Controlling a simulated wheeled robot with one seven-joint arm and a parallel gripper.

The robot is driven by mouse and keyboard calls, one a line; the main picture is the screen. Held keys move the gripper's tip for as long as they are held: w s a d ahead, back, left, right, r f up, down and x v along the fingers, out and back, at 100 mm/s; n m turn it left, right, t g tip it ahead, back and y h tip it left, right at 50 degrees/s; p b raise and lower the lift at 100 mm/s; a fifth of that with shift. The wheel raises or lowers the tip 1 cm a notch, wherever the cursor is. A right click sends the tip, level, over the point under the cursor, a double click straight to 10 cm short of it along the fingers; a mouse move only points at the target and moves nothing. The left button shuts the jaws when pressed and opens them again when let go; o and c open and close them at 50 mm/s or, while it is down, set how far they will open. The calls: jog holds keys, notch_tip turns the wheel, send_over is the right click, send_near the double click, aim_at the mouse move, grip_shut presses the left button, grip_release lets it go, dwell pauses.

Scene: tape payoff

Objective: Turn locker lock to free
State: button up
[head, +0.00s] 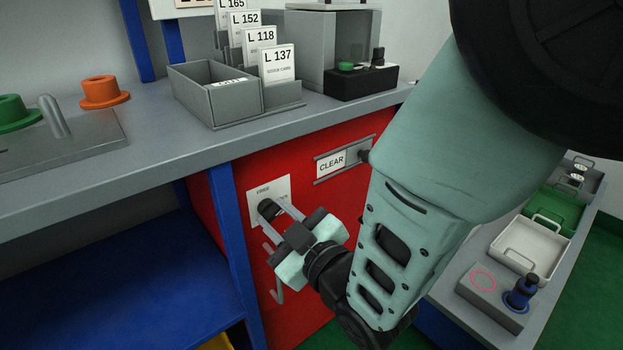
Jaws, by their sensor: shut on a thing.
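The red locker (335,192) stands under the grey bench. Its lock (267,208) is a dark round knob on a white plate (284,187) marked "FREE" at the top; a second word on the plate is partly hidden. My gripper (276,210) is at the lock with its fingers shut on the dark knob. The knob's pointing direction is hidden by the fingers. A grey bar handle (274,285) is on the locker door below the lock, partly behind my gripper.
A "CLEAR" sign (331,163) in a slide frame is right of the lock, close to my arm. A card tray (215,95) and a grey machine (335,45) stand on the bench (150,165). A side shelf at right holds a white bin (530,248) and a blue knob (522,292).

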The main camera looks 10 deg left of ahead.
jog(key=n, duration=0.6)
jog(key=shift+s+a, duration=0.1)
jog(key=n+p, duration=0.1)
jog(key=n, duration=0.5)
jog(key=shift+f, duration=0.2)
jog(key=shift+n, duration=0.3)
jog(key=o, duration=1)
